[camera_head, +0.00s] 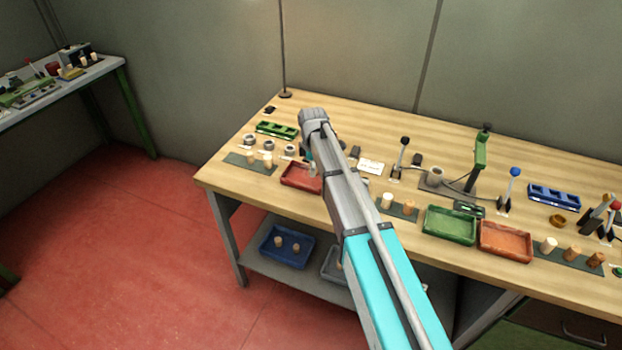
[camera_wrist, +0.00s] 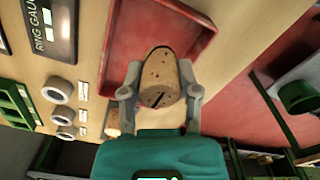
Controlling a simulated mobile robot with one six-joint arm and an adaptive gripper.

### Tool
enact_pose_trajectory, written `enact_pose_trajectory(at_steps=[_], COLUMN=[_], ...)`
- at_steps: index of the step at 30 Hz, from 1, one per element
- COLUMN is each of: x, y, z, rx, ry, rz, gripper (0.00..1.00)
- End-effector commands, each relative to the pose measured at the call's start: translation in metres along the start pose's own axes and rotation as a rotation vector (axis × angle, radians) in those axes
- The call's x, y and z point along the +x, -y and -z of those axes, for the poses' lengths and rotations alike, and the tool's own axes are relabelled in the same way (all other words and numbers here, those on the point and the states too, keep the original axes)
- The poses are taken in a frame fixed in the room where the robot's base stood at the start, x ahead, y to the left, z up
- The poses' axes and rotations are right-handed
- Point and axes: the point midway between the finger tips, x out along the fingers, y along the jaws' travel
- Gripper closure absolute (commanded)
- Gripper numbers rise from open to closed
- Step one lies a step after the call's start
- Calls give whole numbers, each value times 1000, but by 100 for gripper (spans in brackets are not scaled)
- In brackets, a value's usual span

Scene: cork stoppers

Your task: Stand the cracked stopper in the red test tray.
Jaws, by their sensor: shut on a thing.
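The cracked stopper (camera_wrist: 160,78) is a speckled cork with a dark slit near its end closest to the wrist camera. My gripper (camera_wrist: 160,90) is shut on it, one finger on each side. The red test tray (camera_wrist: 190,38) lies behind the stopper in the wrist view, and the stopper overlaps its floor and near rim there. I cannot tell whether it touches the tray. In the head view the red tray (camera_head: 291,180) is at the left part of the bench, partly covered by my arm. My gripper and the held stopper are mostly hidden there.
Several ring gauges (camera_wrist: 60,90) and a green rack (camera_head: 277,130) stand left of the tray. A green tray (camera_head: 449,238), an orange-red tray (camera_head: 520,257) and upright levers (camera_head: 403,150) are to the right.

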Motion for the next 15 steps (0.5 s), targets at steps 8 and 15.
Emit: enact_pose_trajectory(at_steps=[8,15], x=[0,9], y=[0,-6], z=[0,-2], rx=[0,1], ry=[0,0], rz=[0,0], gripper=[75,75])
